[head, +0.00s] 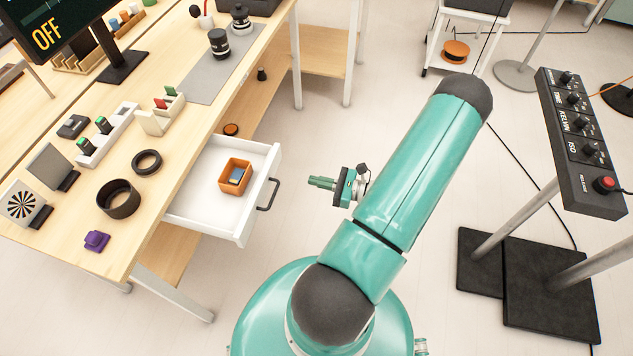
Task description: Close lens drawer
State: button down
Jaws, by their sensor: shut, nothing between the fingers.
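The lens drawer (205,191) is a white drawer pulled out from under the wooden table. Its dark handle (267,195) is on the front panel, facing right. An orange box (235,176) with a small blue-grey item in it sits inside the drawer. My gripper (312,182) is to the right of the handle, apart from it, with its fingers pointing left toward it. The fingers are shut and hold nothing.
The wooden table (128,178) holds black rings, a purple item (96,240), holders and lenses. A black control box (580,140) on a stand is at the right. A white cart (460,45) stands at the back. Floor around the drawer front is clear.

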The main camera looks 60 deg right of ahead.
aim_at(212, 162)
jog(key=x, duration=1.1)
jog(key=shift+a, duration=0.1)
jog(key=x, duration=2.2)
jog(key=shift+a+r, duration=0.1)
jog(key=shift+a, duration=0.1)
jog(key=shift+w+a+r, duration=0.1)
jog(key=shift+w+a, duration=0.15)
jog(key=shift+w, duration=0.45)
jog(key=shift+w+a, duration=0.1)
jog(key=shift+w, duration=0.05)
